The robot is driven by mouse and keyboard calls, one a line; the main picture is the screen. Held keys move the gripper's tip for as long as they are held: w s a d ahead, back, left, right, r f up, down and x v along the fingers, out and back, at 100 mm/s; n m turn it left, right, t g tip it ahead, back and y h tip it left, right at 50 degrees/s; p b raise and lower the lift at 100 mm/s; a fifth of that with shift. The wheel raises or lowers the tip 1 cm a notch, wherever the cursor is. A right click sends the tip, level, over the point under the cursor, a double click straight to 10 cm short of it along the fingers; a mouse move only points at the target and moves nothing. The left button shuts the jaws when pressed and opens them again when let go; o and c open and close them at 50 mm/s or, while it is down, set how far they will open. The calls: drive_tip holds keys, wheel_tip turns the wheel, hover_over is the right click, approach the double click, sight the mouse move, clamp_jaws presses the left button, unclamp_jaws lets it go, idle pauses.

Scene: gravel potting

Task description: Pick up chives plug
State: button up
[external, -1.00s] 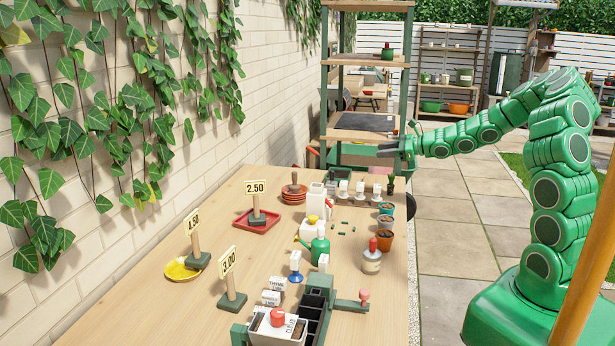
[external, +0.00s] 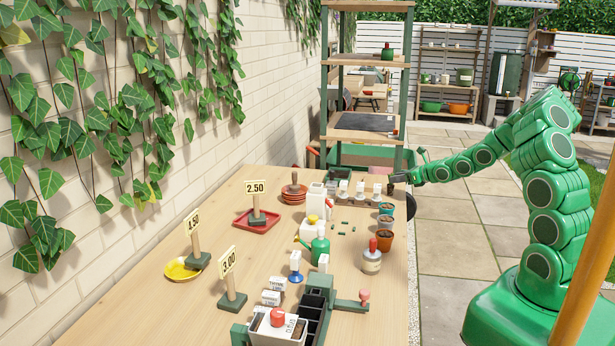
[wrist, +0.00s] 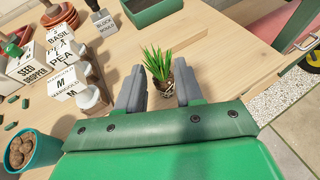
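The chives plug (wrist: 159,66) is a tuft of thin green leaves on a small dark root ball. It stands upright on the wooden table top (wrist: 215,58) in the wrist view. My gripper (wrist: 160,78) is open, with one grey finger on each side of the plug and a gap showing between. I cannot tell how far down the fingers reach around the root ball. In the external view my gripper (external: 392,178) is low at the far right edge of the table, and the plug cannot be made out there.
Labelled seed blocks (wrist: 62,65) stand left of my gripper in the wrist view, with a teal pot (wrist: 45,150) nearer. A green tray (wrist: 150,8) lies beyond the plug. The shelf unit (external: 365,120) rises behind the table's far end.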

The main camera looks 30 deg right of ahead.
drive_tip(key=x, duration=0.3)
drive_tip(key=shift+w+a+r, duration=0.15)
drive_tip(key=shift+w+r, duration=0.05)
drive_tip(key=shift+w, duration=0.05)
drive_tip(key=shift+x, duration=0.8)
clamp_jaws()
